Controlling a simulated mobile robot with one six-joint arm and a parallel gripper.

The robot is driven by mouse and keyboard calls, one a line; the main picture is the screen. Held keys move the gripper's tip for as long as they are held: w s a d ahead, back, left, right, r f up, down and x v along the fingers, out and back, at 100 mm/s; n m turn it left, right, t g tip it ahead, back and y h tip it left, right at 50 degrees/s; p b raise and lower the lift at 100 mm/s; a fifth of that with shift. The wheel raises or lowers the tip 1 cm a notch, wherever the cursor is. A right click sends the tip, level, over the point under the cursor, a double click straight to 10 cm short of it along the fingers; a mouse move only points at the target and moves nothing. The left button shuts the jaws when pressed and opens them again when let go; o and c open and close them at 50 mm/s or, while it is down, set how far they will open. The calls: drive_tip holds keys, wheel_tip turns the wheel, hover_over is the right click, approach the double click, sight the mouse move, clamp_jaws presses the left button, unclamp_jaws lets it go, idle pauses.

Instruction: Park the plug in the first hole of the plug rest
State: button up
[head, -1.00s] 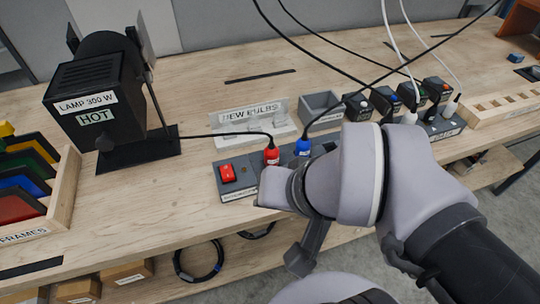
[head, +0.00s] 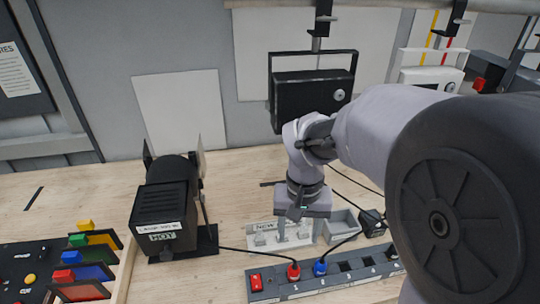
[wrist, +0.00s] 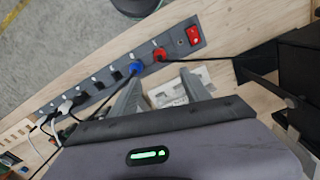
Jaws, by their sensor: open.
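A red plug (head: 293,270) and a blue plug (head: 320,267) stand side by side in the grey socket strip (head: 262,293), each with a black cable. In the wrist view the red plug (wrist: 158,54) and blue plug (wrist: 136,67) are just beyond the fingertips. My gripper (head: 294,227) is over the bulb holder, behind the strip; in the wrist view its fingers (wrist: 161,78) are spread with nothing between them. A light wooden rest with holes (wrist: 14,134) shows at the left edge of the wrist view. My arm covers the bench's right side in the head view.
The black lamp (head: 162,205) marked HOT stands left of the strip. The bulb holder (head: 262,238) and a grey bin (head: 341,227) lie behind it. More plugs with white cables (wrist: 66,104) sit further along the strip. Coloured frames (head: 88,272) stand at the left.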

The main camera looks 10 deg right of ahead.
sight(294, 266)
wheel_tip(294, 266, down, 17)
drive_tip(key=b, duration=0.6)
drive_tip(key=shift+s, duration=0.1)
clamp_jaws()
drive_tip(key=c, duration=0.7)
unclamp_jaws()
clamp_jaws()
drive_tip(key=shift+r, duration=0.15)
